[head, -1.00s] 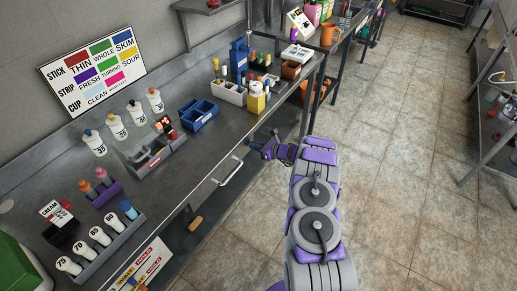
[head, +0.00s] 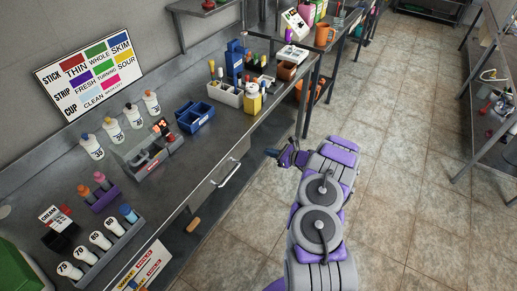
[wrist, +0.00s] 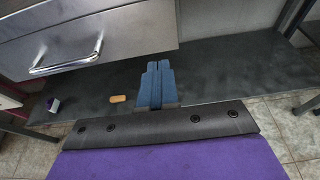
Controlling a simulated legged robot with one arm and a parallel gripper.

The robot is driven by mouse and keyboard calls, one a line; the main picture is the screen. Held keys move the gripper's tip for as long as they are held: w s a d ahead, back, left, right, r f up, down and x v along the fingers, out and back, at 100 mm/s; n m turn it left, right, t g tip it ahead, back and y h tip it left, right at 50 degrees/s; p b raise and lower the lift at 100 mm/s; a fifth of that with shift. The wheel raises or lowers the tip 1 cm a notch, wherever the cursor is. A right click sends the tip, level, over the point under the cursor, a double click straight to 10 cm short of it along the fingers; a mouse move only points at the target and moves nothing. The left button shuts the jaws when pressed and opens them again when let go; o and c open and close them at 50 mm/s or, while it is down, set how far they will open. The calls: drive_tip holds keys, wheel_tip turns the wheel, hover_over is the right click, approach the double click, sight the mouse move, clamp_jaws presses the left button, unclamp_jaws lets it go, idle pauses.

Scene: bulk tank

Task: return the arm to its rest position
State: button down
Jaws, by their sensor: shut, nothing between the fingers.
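My gripper (head: 272,153) is at the front edge of the bench, on the aisle side, at the end of my folded purple and grey arm. In the wrist view its two blue fingers (wrist: 154,84) are together with nothing between them. They point over the dark lower shelf (wrist: 215,75), below the drawer front. The gripper touches nothing that I can see. The arm is bent, with its links over the tiled floor.
The steel bench (head: 190,160) holds bottles, a blue bin (head: 195,117) and a white caddy (head: 228,95). A drawer handle (head: 229,173) sticks out near my gripper. A tan block (wrist: 118,99) lies on the lower shelf. The floor (head: 400,150) to the right is clear.

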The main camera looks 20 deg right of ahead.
drive_tip(key=s+a+r+n+g+y, duration=0.2)
drive_tip(key=a+r+n, duration=0.2)
drive_tip(key=a+r, duration=0.4)
drive_tip(key=s+a+r+n+g+y, duration=0.2)
drive_tip(key=a+r+n+g, duration=0.15)
drive_tip(key=a+r, duration=0.4)
drive_tip(key=s+a+r+n+g, duration=0.6)
drive_tip(key=s+a+r+n, duration=0.3)
drive_tip(key=s+a+r, duration=0.4)
drive_tip(key=s+d+r+n+g+h, duration=0.1)
drive_tip(key=s+r+n+h, duration=0.3)
drive_tip(key=s, duration=0.8)
drive_tip(key=s+d+r+n+g+h, duration=0.15)
drive_tip(key=s+n+h, duration=0.35)
drive_tip(key=s, duration=0.8)
drive_tip(key=s+d+n+h, duration=0.3)
drive_tip(key=s+d+h, duration=0.1)
drive_tip(key=s+d, duration=0.4)
drive_tip(key=shift+s+f+t+p, duration=0.2)
drive_tip(key=shift+s+t+p, duration=0.1)
drive_tip(key=shift+s, duration=0.3)
drive_tip(key=shift+d, duration=0.1)
